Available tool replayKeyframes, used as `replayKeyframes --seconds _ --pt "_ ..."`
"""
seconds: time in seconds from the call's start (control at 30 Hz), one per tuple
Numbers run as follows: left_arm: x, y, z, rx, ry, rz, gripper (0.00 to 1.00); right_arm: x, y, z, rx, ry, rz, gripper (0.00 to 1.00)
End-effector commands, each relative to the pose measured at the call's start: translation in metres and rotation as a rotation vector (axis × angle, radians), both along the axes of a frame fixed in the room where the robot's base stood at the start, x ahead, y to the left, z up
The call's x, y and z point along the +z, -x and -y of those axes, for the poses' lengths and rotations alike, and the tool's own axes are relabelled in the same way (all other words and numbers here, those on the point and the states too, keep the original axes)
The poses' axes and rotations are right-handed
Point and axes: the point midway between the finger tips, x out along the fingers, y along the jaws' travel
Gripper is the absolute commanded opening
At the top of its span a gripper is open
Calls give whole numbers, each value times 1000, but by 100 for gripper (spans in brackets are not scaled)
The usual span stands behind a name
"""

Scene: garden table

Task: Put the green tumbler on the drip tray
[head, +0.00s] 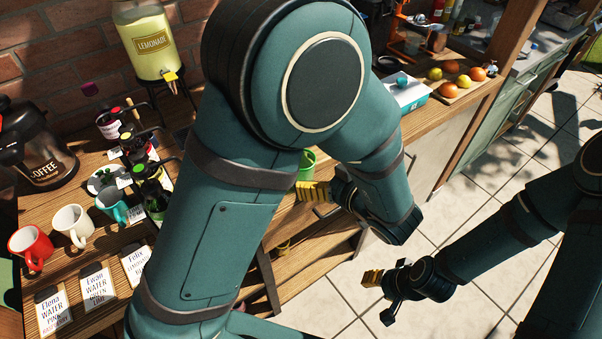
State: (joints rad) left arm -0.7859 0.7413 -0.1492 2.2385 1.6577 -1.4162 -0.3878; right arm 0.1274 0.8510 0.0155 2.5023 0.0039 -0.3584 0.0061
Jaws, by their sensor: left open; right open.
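A green tumbler (307,161) stands near the front of the wooden counter, partly hidden behind my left arm. My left gripper (312,191), with yellow fingers, is open just in front of and below the tumbler in the head view; whether they touch I cannot tell. My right gripper (372,278) is open and empty, over the tiled floor at the lower right. The drip tray is not clearly seen; my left arm covers much of the counter by the lemonade dispenser (146,42).
A coffee pot (45,165), red mug (30,248), white mug (73,224), teal mug (112,203) and syrup bottles (152,196) crowd the left. Order cards (98,286) lie in front. A board with fruit (459,83) and a white-blue box (406,93) stand right.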

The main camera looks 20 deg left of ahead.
Motion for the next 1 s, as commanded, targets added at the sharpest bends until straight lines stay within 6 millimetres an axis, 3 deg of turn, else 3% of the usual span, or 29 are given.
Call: replayKeyframes --seconds 0.63,0.97,1.0 --pt "-22 -41 -55 1 1 -1 100 -15 5 -1 8 -2 -11 47" --pt "-23 -45 -59 -2 1 -1 100 -15 5 -1 9 -2 -11 47" --pt "-23 -45 -59 -2 1 -1 86 -15 5 -1 9 -2 -11 47"
